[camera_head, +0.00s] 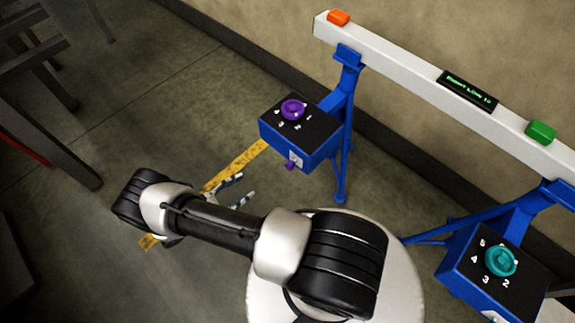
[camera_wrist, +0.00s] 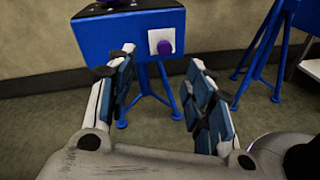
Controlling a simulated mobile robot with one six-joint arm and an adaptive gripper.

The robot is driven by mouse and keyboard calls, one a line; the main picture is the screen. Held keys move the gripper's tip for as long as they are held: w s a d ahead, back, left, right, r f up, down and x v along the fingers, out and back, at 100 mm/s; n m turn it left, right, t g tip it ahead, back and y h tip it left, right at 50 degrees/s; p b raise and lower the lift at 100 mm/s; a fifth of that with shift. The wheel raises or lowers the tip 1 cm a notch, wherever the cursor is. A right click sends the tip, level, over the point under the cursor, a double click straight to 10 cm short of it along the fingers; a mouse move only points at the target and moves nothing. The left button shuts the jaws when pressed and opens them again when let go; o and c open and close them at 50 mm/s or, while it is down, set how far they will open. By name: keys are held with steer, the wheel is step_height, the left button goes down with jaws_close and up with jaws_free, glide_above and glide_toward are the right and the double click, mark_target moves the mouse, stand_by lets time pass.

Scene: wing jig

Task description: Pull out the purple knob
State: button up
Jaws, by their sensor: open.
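The purple knob (camera_wrist: 165,47) sticks out of a white square plate on the front face of a blue box (camera_wrist: 100,39) in the wrist view. In the head view the small purple knob (camera_head: 291,165) shows low on the front of the same box (camera_head: 312,152). A larger purple dial (camera_head: 293,109) sits on the box's black top. My gripper (camera_wrist: 165,85) is open and empty, its two fingers spread apart. The front knob lies beyond the fingertips, above the gap between them, and is not touched. In the head view my gripper (camera_head: 238,190) is left of and below the box.
A second blue box (camera_head: 475,280) with a teal dial (camera_head: 501,261) stands at lower right. A white beam (camera_head: 400,75) on blue stands carries an orange button (camera_head: 339,17), a display (camera_head: 467,91) and a green button (camera_head: 540,131). A yellow floor stripe (camera_head: 235,166) runs left of the box.

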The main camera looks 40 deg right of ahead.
mark_target(288, 168)
steer(key=s+d+f+n+t+h, duration=0.1)
steer(key=s+d+f+n+t, duration=0.15)
steer(key=f, duration=0.35)
steer(key=d, duration=1.6)
steer(key=shift+w+d+r, duration=0.15)
steer(key=shift+d, duration=0.15)
steer(key=shift+c, duration=0.5)
jaws_close()
